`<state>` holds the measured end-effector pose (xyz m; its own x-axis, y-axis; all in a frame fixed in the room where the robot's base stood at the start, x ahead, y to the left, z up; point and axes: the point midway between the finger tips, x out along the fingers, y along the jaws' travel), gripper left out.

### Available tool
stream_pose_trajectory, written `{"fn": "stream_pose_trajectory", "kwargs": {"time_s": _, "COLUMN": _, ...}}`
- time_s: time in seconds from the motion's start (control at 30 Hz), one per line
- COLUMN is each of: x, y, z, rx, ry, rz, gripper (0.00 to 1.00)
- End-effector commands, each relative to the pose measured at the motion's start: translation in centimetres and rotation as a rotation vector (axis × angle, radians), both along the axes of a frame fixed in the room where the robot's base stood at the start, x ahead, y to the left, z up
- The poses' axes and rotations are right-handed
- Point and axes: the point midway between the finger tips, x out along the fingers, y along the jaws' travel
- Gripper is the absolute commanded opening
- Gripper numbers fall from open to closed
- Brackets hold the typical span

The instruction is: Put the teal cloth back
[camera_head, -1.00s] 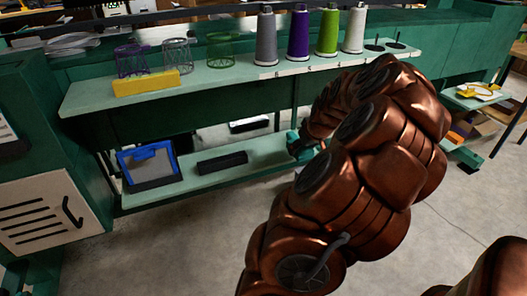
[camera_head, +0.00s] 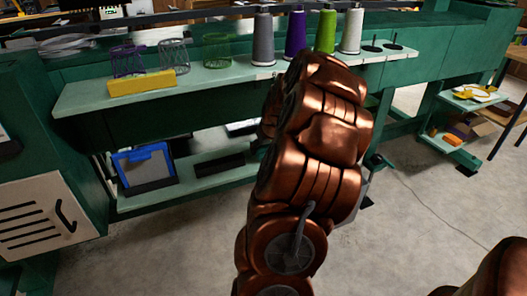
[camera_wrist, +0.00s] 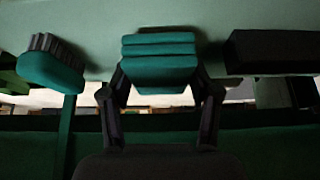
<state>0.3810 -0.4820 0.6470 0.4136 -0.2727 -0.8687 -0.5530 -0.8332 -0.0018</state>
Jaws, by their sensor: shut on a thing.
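The teal cloth (camera_wrist: 158,62) is a thick folded stack in the middle of the wrist view. My gripper (camera_wrist: 160,84) has one dark finger on each side of it and is shut on it. The pale green shelf (camera_wrist: 100,20) fills the background behind the cloth; whether the cloth touches it I cannot tell. In the head view my copper arm hides both the gripper and the cloth. The lower shelf (camera_head: 138,204) shows there to the left of the arm.
A teal brush with dark bristles (camera_wrist: 50,65) is left of the cloth, and a black bar (camera_wrist: 270,52) is close on its right. A blue-framed board (camera_head: 145,166) stands on the lower shelf. Thread cones (camera_head: 295,35) and wire baskets (camera_head: 174,55) stand on the upper shelf.

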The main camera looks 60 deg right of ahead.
Motion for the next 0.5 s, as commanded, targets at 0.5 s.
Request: {"fn": "stream_pose_trajectory", "kwargs": {"time_s": 0.5, "x": 0.00, "y": -0.03, "z": -1.56, "rx": -0.002, "ry": -0.001, "rz": 0.000, "gripper": 0.62}}
